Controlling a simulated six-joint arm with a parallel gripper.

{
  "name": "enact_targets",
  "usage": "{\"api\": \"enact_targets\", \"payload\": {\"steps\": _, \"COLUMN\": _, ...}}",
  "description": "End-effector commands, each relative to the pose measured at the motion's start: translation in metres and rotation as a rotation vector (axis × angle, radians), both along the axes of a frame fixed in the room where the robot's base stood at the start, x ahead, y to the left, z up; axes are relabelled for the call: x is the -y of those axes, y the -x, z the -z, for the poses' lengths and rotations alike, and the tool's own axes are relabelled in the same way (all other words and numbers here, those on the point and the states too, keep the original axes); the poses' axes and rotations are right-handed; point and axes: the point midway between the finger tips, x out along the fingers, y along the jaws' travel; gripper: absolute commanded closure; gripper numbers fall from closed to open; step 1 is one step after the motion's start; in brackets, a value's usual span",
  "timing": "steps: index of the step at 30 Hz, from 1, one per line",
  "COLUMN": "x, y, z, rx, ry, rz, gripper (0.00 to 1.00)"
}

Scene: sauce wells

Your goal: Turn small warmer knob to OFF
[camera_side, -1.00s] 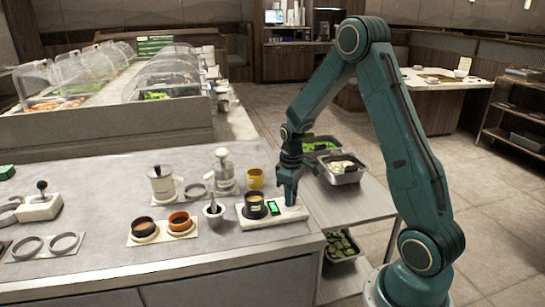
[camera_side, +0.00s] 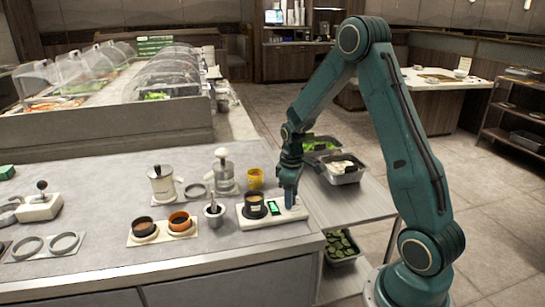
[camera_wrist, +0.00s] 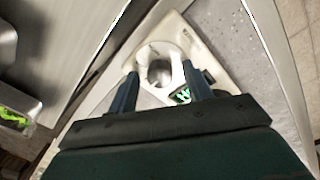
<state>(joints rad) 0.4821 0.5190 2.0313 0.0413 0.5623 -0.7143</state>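The small warmer (camera_side: 262,220) is a white base near the counter's right edge in the side view. A dark pot (camera_side: 254,206) sits on its left part, and a green-lit display (camera_side: 274,208) is beside the pot. My gripper (camera_side: 290,199) points down at the warmer's right end and hides the knob in the side view. In the wrist view the white warmer (camera_wrist: 218,52) lies beyond my gripper (camera_wrist: 159,72), whose two fingers are apart. A round metallic part (camera_wrist: 159,73) shows between them; I cannot tell whether it is the knob or whether the fingers touch it. The display (camera_wrist: 181,95) glows green near the right finger.
Food trays (camera_side: 342,168) stand on a lower shelf behind my gripper.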

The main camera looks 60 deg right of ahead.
Motion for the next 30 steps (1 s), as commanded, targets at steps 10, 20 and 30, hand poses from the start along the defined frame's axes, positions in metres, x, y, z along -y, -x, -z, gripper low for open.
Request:
{"api": "enact_targets", "payload": {"steps": 10, "x": 0.000, "y": 0.000, "z": -0.005, "rx": 0.001, "ry": 0.000, "rz": 0.000, "gripper": 0.50}}
{"api": "enact_targets", "payload": {"steps": 20, "x": -0.001, "y": -0.001, "z": -0.042, "rx": 0.005, "ry": 0.002, "rz": 0.000, "gripper": 0.50}}
{"api": "enact_targets", "payload": {"steps": 30, "x": -0.004, "y": 0.000, "z": -0.100, "rx": 0.005, "ry": 0.002, "rz": 0.000, "gripper": 0.50}}
